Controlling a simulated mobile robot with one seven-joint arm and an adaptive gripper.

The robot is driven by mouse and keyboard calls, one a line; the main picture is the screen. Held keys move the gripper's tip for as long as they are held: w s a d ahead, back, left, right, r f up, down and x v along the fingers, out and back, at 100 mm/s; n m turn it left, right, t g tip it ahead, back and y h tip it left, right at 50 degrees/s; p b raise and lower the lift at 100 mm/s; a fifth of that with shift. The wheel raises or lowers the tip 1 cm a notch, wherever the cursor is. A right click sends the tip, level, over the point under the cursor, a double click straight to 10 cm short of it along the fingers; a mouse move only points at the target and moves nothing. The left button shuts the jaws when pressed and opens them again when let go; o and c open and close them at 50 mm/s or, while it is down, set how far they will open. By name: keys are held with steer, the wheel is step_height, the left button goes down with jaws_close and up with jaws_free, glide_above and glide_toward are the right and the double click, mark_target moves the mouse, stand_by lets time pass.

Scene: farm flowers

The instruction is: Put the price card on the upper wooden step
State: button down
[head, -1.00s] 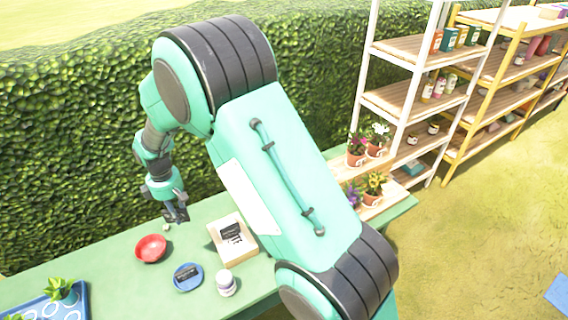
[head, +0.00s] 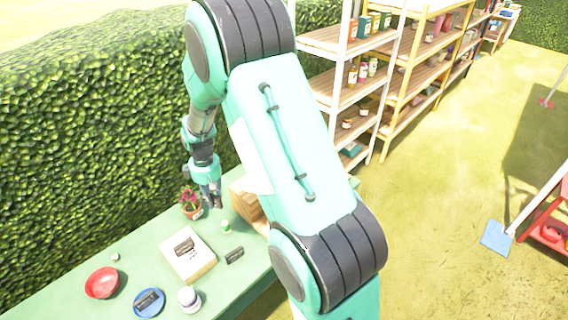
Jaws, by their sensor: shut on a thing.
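The wooden steps (head: 243,201) stand right of my gripper. My arm hides most of them, so I cannot make out the upper step fully. Other dark cards lie on a pale wooden tray (head: 203,262), on the bare table (head: 235,256) and on a blue plate (head: 148,303).
A red bowl (head: 102,283), a white jar (head: 189,299) and a small green-and-white pot (head: 225,226) stand on the green table (head: 140,250). A hedge (head: 80,150) runs behind it. Shelves (head: 345,95) stand beyond the table to the right.

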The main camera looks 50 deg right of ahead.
steer(key=s+d+m+p, duration=0.1)
steer(key=s+d+m, duration=0.1)
steer(key=s+d, duration=0.4)
steer(key=s+d+m, duration=0.3)
steer(key=d, duration=0.5)
steer(key=f, duration=0.5)
steer(key=shift+s+d, duration=0.25)
steer(key=shift+w, duration=0.1)
steer(key=w+d, duration=0.2)
steer(key=w, duration=0.2)
steer(key=w+d+f, duration=0.1)
steer(key=w+d, duration=0.1)
steer(key=w, duration=0.3)
steer(key=w+d, duration=0.3)
steer(key=w, duration=0.2)
steer(key=shift+w+f, duration=0.15)
steer(key=shift+f, duration=0.05)
steer(key=shift+f, duration=0.1)
steer(key=shift+f, duration=1.65)
steer(key=shift+f, duration=0.2)
